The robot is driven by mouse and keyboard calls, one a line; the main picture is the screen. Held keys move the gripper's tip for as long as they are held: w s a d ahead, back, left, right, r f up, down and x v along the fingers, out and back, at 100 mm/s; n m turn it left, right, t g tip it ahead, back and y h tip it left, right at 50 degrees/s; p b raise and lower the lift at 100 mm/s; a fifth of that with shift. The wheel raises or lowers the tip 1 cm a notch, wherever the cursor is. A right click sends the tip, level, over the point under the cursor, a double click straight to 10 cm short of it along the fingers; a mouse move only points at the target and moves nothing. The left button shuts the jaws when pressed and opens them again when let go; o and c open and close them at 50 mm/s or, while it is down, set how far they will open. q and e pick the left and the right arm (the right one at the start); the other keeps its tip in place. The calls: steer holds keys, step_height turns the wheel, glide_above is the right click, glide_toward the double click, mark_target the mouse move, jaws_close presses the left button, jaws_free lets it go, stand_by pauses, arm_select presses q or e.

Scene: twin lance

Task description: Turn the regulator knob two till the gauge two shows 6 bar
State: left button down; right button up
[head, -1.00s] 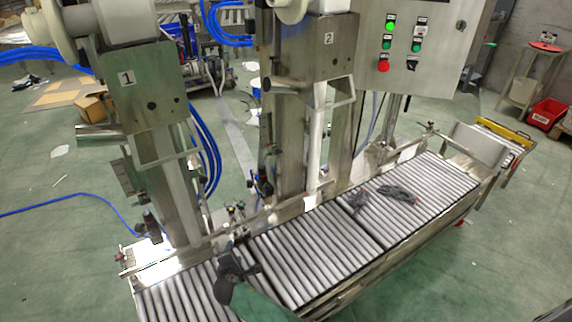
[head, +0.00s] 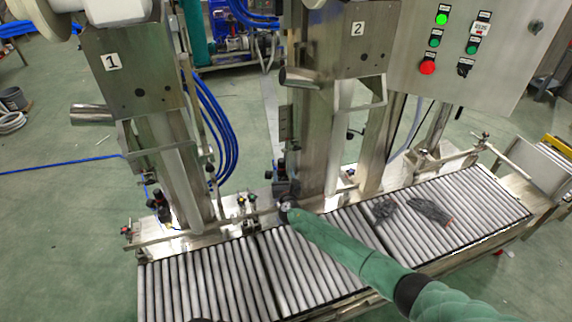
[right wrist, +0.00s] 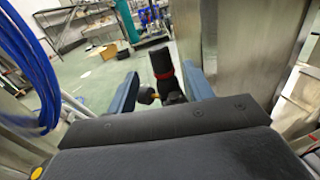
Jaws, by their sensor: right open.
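Regulator knob two (head: 280,164) is a small dark knob low on the front of the column marked 2 in the head view. In the right wrist view the black knob (right wrist: 161,62) with a red ring stands between two blue fingers. My right gripper (right wrist: 162,87) is open around it, one finger on each side, with visible gaps. A small dark round part with a brass fitting (right wrist: 147,95), perhaps gauge two, is beside the knob; its dial face cannot be read. In the head view my right arm hides part of this area. My left gripper is not clearly in view.
A roller conveyor (head: 205,280) runs below both columns, with dark tangled items (head: 430,210) on it. Another dark regulator (head: 157,204) is by column 1. Blue hoses (right wrist: 35,65) hang left of my right gripper. A control cabinet (head: 475,55) stands right.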

mark_target(282, 165)
steer(key=shift+w+a, duration=0.15)
steer(key=shift+w, duration=1.35)
steer(key=shift+w+a, duration=0.15)
steer(key=shift+w, duration=1.35)
steer(key=c, duration=1)
